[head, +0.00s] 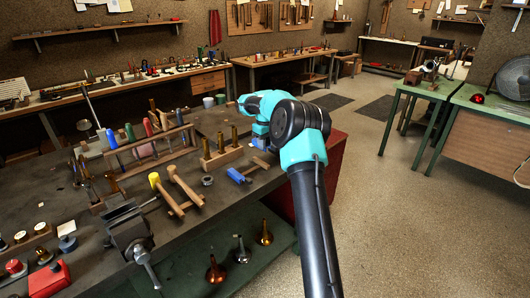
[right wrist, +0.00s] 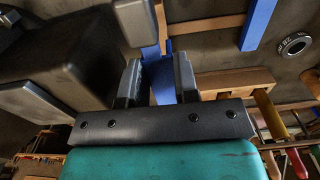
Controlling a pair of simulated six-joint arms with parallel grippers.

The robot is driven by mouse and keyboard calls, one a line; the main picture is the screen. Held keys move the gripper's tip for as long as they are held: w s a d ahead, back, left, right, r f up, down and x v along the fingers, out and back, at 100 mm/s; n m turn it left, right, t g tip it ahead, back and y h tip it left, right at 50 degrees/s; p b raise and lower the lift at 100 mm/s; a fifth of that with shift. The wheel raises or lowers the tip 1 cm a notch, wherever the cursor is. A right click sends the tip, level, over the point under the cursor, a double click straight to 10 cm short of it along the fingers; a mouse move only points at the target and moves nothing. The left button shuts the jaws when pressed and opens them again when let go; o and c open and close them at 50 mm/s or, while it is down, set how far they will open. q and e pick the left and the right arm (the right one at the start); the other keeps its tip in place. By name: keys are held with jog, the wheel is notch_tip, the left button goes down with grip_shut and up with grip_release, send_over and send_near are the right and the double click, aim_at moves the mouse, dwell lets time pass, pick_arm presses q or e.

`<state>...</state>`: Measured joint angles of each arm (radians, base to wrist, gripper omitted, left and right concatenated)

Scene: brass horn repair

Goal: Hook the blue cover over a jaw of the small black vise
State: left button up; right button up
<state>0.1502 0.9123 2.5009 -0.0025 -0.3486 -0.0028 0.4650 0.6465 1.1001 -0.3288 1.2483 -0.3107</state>
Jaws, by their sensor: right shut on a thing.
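My right gripper (right wrist: 158,84) is shut on the blue cover (right wrist: 162,76), whose blue strip shows between the two grey fingers in the right wrist view. Dark boxy metal with pale grey faces, which looks like the small black vise (right wrist: 68,62), fills the left of that view. A pale grey block just above the fingers is close to the cover; I cannot tell whether they touch or whether the cover is hooked on. In the head view my right gripper (head: 266,146) is small and partly hidden at the bench's far right end. My left gripper is out of view.
Another blue piece (head: 238,175) lies on the bench near a metal ring (head: 207,180). A wooden block with brass pieces (head: 221,157) and a mallet rack (head: 174,192) stand to the left. A larger vise (head: 130,232) is at the bench's front edge.

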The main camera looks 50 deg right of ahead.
jog(key=shift+r, duration=0.3)
jog(key=w+a+r+n, duration=0.2)
jog(key=w+a+n, duration=0.1)
jog(key=a, duration=0.6)
jog(key=w+a+r+n, duration=0.1)
jog(key=w+a+n, duration=0.2)
jog(key=a, duration=0.7)
jog(key=w+a+r+n, duration=0.2)
jog(key=w+a+n, duration=0.1)
jog(key=a, duration=0.6)
jog(key=s+a+r+n, duration=0.1)
jog(key=a+n, duration=0.2)
jog(key=a, duration=0.5)
jog(key=s+a+r+n, duration=0.2)
jog(key=a+n, duration=0.1)
jog(key=a, duration=0.6)
jog(key=s+a+r+n, duration=0.1)
jog(key=a+n, duration=0.2)
jog(key=a, duration=0.6)
jog(key=shift+s+a+r, duration=0.1)
jog(key=shift+s+r, duration=0.05)
jog(key=shift+r, duration=0.25)
jog(key=shift+f, duration=0.1)
